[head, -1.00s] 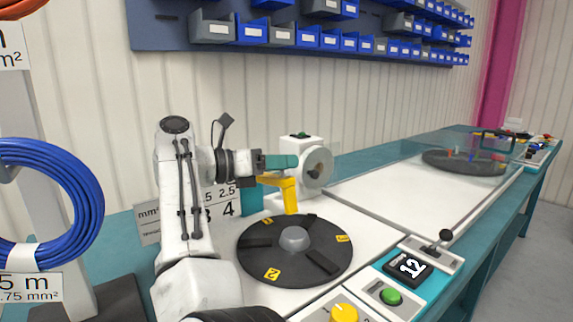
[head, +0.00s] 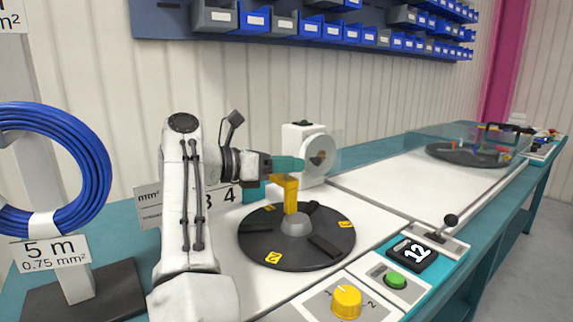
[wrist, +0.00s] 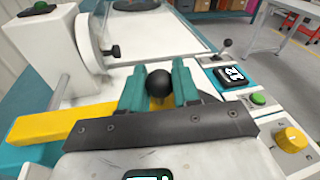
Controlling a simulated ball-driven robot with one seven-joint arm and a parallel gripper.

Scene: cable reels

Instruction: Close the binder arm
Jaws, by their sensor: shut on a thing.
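The yellow binder arm (head: 289,196) reaches out from the back of the bench, and its near end stands over the dark turntable (head: 262,240) by the grey hub. In the wrist view the yellow arm (wrist: 45,128) runs in from the left and passes behind the dark gripper plate. My gripper (head: 292,164) is at the top of the arm's end. In the wrist view its teal fingers (wrist: 160,82) are shut on a black ball knob (wrist: 159,84). The arm's hinge is mostly hidden in the head view.
A white machine with a round disc (head: 319,157) stands just behind the gripper. A control panel with a yellow knob (head: 346,302), green button (head: 396,280), counter (head: 412,253) and black-balled lever (head: 450,220) lies to the right. A blue cable coil (head: 95,165) is at left.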

